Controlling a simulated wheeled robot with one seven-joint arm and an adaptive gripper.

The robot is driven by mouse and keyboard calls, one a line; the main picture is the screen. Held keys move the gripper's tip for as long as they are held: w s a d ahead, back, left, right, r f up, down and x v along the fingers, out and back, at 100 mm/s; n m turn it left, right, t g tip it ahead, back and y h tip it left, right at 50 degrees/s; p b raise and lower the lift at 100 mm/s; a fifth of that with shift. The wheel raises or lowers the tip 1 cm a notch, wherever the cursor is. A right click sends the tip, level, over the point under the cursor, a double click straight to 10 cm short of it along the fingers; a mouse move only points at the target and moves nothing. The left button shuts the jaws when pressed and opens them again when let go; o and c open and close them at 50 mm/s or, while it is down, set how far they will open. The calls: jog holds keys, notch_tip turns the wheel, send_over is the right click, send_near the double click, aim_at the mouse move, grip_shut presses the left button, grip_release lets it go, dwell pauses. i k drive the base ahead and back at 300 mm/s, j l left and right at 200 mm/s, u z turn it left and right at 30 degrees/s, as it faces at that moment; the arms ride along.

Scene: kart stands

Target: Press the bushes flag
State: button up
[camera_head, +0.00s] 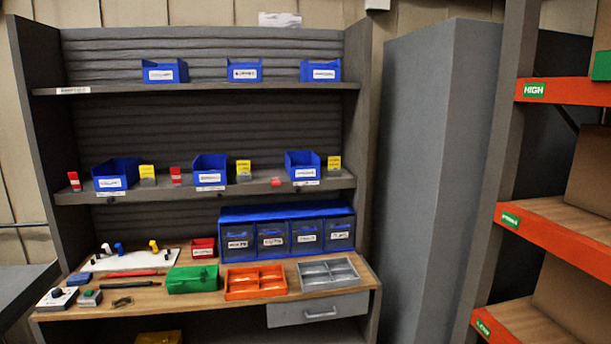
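Three blue bins stand on the middle shelf: a left bin (116,176), a middle bin (210,172) and a right bin (302,168). Their white labels are too small to read, so I cannot tell which is bushes. Red flags stand upright left of the left bin (74,181) and left of the middle bin (176,176). The red flag by the right bin (276,182) looks low and flat. Yellow tags stand right of the bins (147,175), (243,171), (334,165). My gripper is not in view.
Three more blue bins (244,71) sit on the top shelf. The wooden bench (205,302) below holds blue drawers (288,211), a green box (193,279), an orange tray (256,293) and a grey tray (328,285). A grey cabinet (430,170) and an orange rack (560,235) stand at right.

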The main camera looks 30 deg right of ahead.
aim_at(174, 171)
jog(key=i+j+z, duration=0.25)
jog(key=i+j, duration=0.7)
jog(key=i, duration=0.25)
jog(key=i+j+z, duration=0.25)
jog(key=i+j, duration=0.9)
